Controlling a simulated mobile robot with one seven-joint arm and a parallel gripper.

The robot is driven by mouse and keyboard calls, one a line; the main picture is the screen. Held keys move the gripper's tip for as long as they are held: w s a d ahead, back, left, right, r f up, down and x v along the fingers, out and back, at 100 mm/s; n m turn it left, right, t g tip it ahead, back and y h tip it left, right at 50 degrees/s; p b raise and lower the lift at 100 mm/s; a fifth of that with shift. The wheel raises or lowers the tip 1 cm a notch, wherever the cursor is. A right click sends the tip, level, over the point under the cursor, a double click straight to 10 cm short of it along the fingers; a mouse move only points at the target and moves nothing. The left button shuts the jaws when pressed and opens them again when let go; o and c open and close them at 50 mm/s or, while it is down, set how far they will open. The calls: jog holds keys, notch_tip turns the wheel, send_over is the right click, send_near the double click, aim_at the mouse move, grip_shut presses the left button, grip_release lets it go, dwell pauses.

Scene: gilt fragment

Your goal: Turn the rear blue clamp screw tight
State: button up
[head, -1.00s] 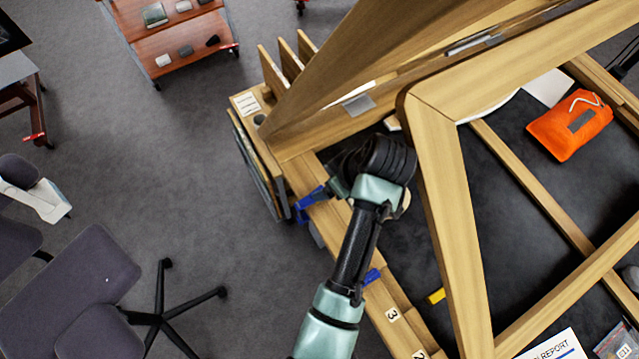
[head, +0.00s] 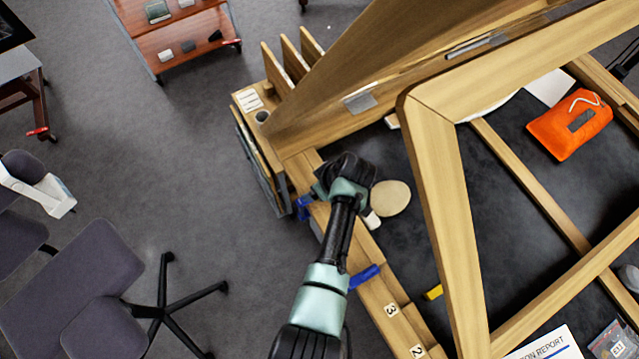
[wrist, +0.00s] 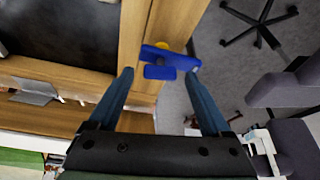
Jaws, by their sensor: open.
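The rear blue clamp (head: 303,207) sits on the outer edge of the wooden table rail, partly hidden by my gripper (head: 320,191). In the wrist view the blue clamp (wrist: 170,60) lies on the rail just beyond and between my two fingertips (wrist: 158,75), nearer the right one. A small yellow piece shows beside it. My gripper is open, with nothing between its fingers; no contact with the clamp is visible. I cannot make out the screw clearly. A second blue clamp (head: 364,276) sits farther front on the same rail, beside my forearm.
A big tilted wooden frame (head: 440,190) rises at the right of my arm. A pale round disc (head: 390,198) lies by my wrist. An orange pouch (head: 570,125) lies on the dark tabletop. An office chair (head: 80,285) stands at left; grey floor lies between.

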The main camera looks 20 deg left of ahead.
grip_shut()
dwell(0.5)
jog(key=shift+m, duration=0.3)
